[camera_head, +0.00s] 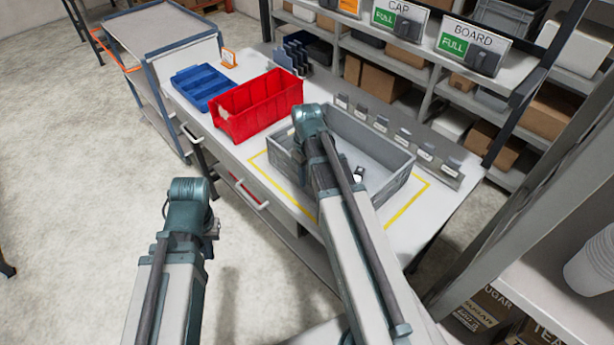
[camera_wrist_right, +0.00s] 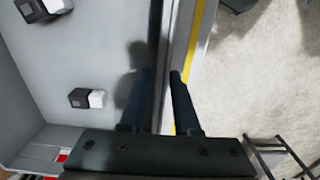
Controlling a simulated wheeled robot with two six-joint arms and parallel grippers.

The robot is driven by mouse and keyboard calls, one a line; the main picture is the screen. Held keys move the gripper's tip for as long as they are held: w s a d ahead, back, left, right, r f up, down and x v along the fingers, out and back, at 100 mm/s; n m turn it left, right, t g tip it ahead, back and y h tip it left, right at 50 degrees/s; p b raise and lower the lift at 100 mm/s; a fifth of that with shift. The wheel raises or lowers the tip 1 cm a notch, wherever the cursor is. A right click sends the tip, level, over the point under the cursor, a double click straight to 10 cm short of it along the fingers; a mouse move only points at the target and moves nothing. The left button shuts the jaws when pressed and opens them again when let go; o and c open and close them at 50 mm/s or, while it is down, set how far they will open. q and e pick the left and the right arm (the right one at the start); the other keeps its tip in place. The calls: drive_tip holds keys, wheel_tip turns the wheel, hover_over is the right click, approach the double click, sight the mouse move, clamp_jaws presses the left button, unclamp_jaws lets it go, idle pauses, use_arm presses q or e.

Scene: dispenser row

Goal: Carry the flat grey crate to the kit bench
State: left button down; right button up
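The flat grey crate (camera_head: 397,188) stands within a yellow outline on a light bench (camera_head: 470,208). Small black-and-white pieces lie inside it and show in the right wrist view (camera_wrist_right: 86,98). My right arm reaches over the crate and hides part of it and the right gripper in the head view. In the right wrist view my right gripper (camera_wrist_right: 160,75) has its fingers apart, one on each side of the crate's near wall; I cannot tell whether they touch it. My left gripper (camera_head: 212,228) is over the floor, away from the bench; its fingers are too hidden to read.
A red bin (camera_head: 262,106) and a blue tray (camera_head: 200,86) stand left of the crate. A low strip of tags (camera_head: 400,138) runs behind it. Shelving with CAP and BOARD signs (camera_head: 472,45) stands beyond. A grey cart (camera_head: 160,33) is at upper left.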

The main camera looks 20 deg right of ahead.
drive_tip(key=shift+o, duration=0.5)
drive_tip(key=shift+r, duration=0.1)
wheel_tip(320, 180, up, 12)
drive_tip(key=p, duration=1.2)
drive_tip(key=s+a, duration=0.6)
drive_tip(key=a, duration=0.4)
drive_tip(key=s+a+h, duration=0.1)
drive_tip(key=s+a, duration=0.5)
drive_tip(key=a, duration=0.4)
drive_tip(key=shift+s, duration=0.25)
